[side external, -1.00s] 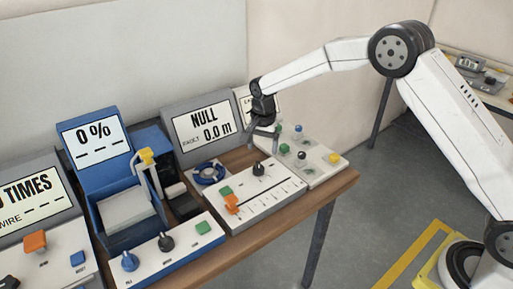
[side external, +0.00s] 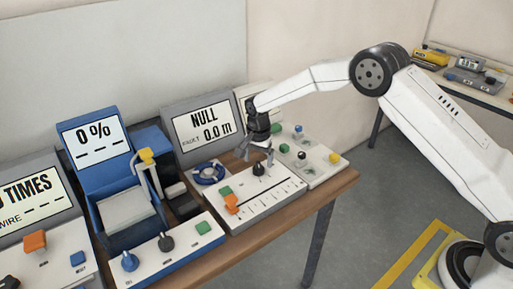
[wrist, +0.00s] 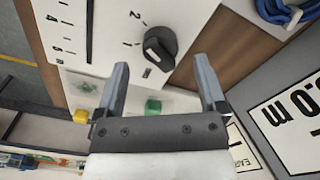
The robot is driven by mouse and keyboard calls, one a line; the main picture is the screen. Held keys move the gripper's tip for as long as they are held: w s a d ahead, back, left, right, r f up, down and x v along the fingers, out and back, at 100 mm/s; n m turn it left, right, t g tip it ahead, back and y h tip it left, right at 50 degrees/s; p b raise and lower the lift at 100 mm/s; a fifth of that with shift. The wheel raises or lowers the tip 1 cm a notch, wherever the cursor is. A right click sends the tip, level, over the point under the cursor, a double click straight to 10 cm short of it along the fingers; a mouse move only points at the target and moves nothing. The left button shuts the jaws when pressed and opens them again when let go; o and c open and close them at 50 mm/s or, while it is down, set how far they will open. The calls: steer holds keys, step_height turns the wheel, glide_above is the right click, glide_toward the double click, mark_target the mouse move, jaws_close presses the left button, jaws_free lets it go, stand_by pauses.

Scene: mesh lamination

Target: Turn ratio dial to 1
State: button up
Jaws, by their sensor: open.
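The black ratio dial (side external: 258,169) stands on the white panel with the null display behind it. In the wrist view, the dial (wrist: 160,47) lies ahead of and between the fingertips, with the marks 2 and 1 beside it and a third mark I cannot read. A white pointer line shows on its face; I cannot tell exactly which mark it points to. My gripper (side external: 258,156) is just above the dial, pointing down. In the wrist view, my gripper (wrist: 160,66) has its two fingers wide apart with nothing between them.
The white panel (side external: 275,200) also carries a printed scale and green and orange controls (side external: 229,199). A blue cable coil (side external: 208,172) lies behind it. A white board with coloured knobs (side external: 322,166) is to the right. A blue machine (side external: 150,222) stands to the left.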

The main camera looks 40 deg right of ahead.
mark_target(258, 164)
steer(key=shift+f, duration=1.5)
jaws_close()
